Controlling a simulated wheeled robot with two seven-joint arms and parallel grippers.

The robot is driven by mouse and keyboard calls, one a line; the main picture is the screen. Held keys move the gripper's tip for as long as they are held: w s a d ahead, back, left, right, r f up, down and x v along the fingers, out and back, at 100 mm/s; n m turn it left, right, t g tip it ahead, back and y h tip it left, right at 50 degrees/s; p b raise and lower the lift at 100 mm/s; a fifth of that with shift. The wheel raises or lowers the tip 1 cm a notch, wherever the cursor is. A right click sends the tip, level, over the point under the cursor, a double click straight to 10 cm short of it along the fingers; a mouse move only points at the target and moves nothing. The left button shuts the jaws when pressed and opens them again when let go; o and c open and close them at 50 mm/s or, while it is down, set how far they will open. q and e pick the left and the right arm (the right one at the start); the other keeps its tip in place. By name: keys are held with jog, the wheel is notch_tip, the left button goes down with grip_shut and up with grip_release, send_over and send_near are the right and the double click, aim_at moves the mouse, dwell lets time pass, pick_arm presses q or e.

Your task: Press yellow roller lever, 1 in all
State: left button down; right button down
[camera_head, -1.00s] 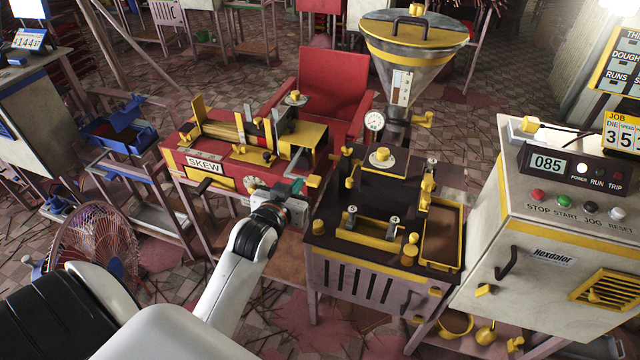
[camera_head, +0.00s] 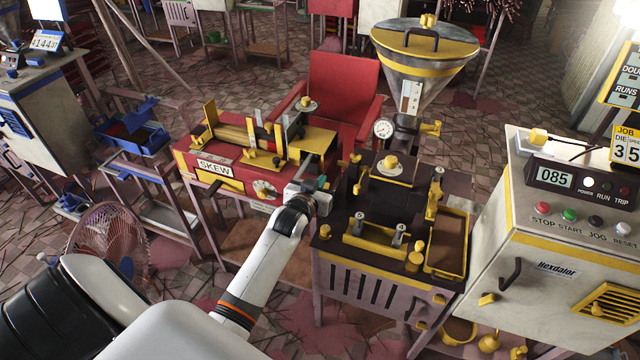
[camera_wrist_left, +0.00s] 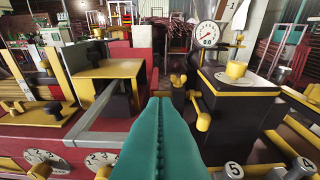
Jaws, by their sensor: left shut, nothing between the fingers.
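My left gripper (camera_head: 321,183) is between the red SKEW machine and the dark extruder bench. In the left wrist view its teal fingers (camera_wrist_left: 160,125) are shut together and empty, pointing into the gap between the two machines. A yellow rounded lever-like part (camera_wrist_left: 203,117) stands just right of the fingers on the dark bench's side. A smaller yellow part (camera_wrist_left: 178,80) is beyond the fingertips. I cannot tell which yellow part is the roller lever. The fingers look apart from both. My right gripper is not in view.
The red SKEW machine (camera_head: 215,167) is left of the gripper, with numbered dials facing front. The dark bench (camera_head: 335,243) carries yellow fittings, a gauge (camera_head: 383,129) and a hopper (camera_head: 425,50). A control cabinet (camera_head: 500,235) stands right. A fan (camera_head: 105,240) is at lower left.

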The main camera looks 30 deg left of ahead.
pick_arm(q)
jog(key=shift+f, duration=0.6)
